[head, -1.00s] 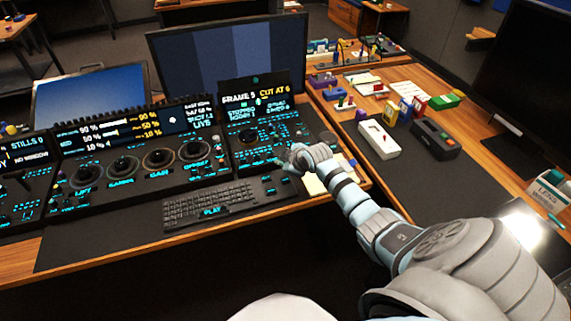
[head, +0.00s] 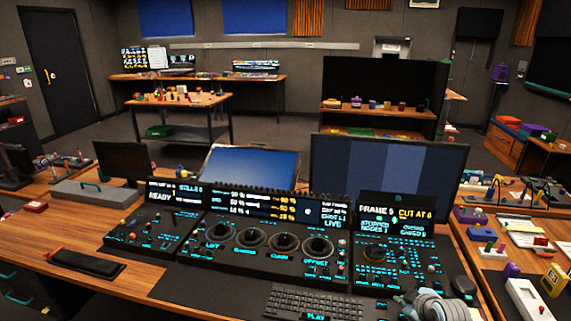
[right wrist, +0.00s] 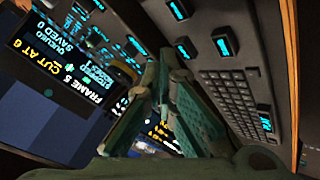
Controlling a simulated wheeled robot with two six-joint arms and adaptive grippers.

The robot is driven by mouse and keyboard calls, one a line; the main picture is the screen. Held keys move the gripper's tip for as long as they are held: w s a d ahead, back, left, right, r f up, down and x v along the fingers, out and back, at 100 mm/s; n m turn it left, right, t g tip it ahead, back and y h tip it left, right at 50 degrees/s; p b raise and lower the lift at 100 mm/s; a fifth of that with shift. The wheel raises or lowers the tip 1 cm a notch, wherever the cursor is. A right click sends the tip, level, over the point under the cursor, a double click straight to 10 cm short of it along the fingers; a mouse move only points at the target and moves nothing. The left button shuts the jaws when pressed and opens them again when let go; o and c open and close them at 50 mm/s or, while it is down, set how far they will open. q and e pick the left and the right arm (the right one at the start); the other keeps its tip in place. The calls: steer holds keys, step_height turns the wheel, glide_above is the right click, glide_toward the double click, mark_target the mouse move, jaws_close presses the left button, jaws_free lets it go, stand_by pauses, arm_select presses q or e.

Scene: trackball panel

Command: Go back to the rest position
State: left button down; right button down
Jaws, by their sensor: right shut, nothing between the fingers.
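My right gripper (head: 404,299) is at the lower right of the head view, in front of the right part of the control panel (head: 372,262). In the right wrist view its two green fingers (right wrist: 168,62) are together with nothing between them. That view also shows the keyboard (right wrist: 235,97) and the small screen (right wrist: 75,62) that reads "FRAME 5, CUT AT 6". The middle panel section (head: 262,262) holds several trackballs in dark rings. I cannot tell from these views whether the fingertips touch the panel. My left gripper is not in view.
A large monitor (head: 390,172) and a tilted blue screen (head: 250,164) stand behind the panel. Small items, including a white box (head: 530,300), lie to the right. A black pad (head: 87,263) lies on the wooden desk at left.

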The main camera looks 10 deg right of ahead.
steer(key=s+a+f+g, duration=0.2)
steer(key=s+a+f, duration=0.2)
steer(key=s+a, duration=0.35)
steer(key=s+a+r+m+g, duration=0.1)
steer(key=s+a+m+g, duration=0.2)
steer(key=s, duration=1)
steer(key=s+a+r+m, duration=0.25)
steer(key=s+a, duration=0.25)
steer(key=s, duration=0.7)
steer(key=s+d+f+m+g, duration=0.1)
steer(key=s+f, duration=0.1)
steer(key=f, duration=0.9)
steer(key=s+d+f+g, duration=0.1)
steer(key=f, duration=1)
steer(key=s+f, duration=1)
steer(key=s, duration=0.3)
steer(key=shift+s+d+f+g, duration=0.2)
steer(key=shift+f+g, duration=0.1)
steer(key=shift+f, duration=0.1)
steer(key=shift+m, duration=0.25)
